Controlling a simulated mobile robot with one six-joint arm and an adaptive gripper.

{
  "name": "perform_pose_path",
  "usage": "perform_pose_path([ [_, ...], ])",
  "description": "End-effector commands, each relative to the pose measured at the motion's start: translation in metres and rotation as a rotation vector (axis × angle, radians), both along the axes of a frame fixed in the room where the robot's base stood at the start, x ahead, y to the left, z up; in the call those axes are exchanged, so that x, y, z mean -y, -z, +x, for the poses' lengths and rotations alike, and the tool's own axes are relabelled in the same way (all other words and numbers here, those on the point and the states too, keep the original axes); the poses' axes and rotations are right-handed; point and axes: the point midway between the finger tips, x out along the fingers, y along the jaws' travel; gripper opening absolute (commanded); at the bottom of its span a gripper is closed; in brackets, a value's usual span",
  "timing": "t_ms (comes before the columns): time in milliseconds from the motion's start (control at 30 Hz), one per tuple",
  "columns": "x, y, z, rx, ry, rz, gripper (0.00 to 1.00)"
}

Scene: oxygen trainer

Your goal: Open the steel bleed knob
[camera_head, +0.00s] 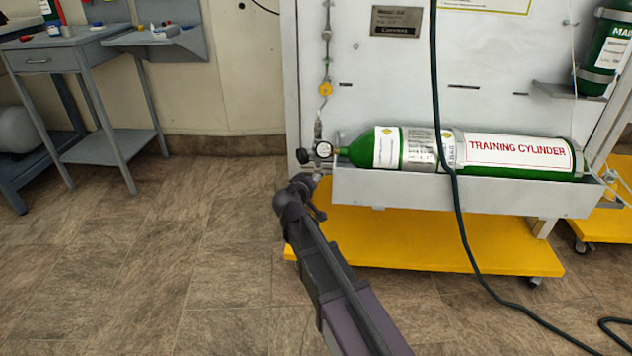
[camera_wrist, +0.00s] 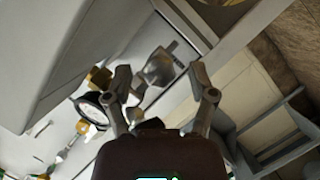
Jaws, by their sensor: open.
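A grey metal knob (camera_wrist: 158,68), which looks like the steel bleed knob, shows in the wrist view between and beyond the fingertips of my gripper (camera_wrist: 161,77). The fingers are spread and open, one on either side of it in the picture; I see no clear contact. In the head view my gripper (camera_head: 314,193) is just below the regulator at the left end of the green training cylinder (camera_head: 510,143). The bleed knob is hard to make out there. A round pressure gauge (camera_head: 323,149) sits above my gripper; it also shows in the wrist view (camera_wrist: 92,108).
A black knob (camera_head: 302,156) sits left of the gauge. The cylinder lies in a grey trough (camera_head: 460,193) on a white panel stand with a yellow base (camera_head: 440,248). A dark cable (camera_head: 447,170) hangs in front. A grey workbench (camera_head: 85,60) stands left; the floor between is clear.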

Motion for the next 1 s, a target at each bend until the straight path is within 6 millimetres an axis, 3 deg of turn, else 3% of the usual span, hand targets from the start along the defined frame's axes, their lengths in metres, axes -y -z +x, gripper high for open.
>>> perform_pose_path([
  [467,0.0034,0.0023,0.0082,0.0,0.001,0.001,0.73],
  [700,0.0035,0.0024,0.0082,0.0,0.001,0.001,0.04],
  [733,0.0036,0.0023,0.0082,0.0,0.001,0.001,0.0],
  [1000,0.0031,0.0043,0.009,-0.002,0.0,-0.05,0.0],
])
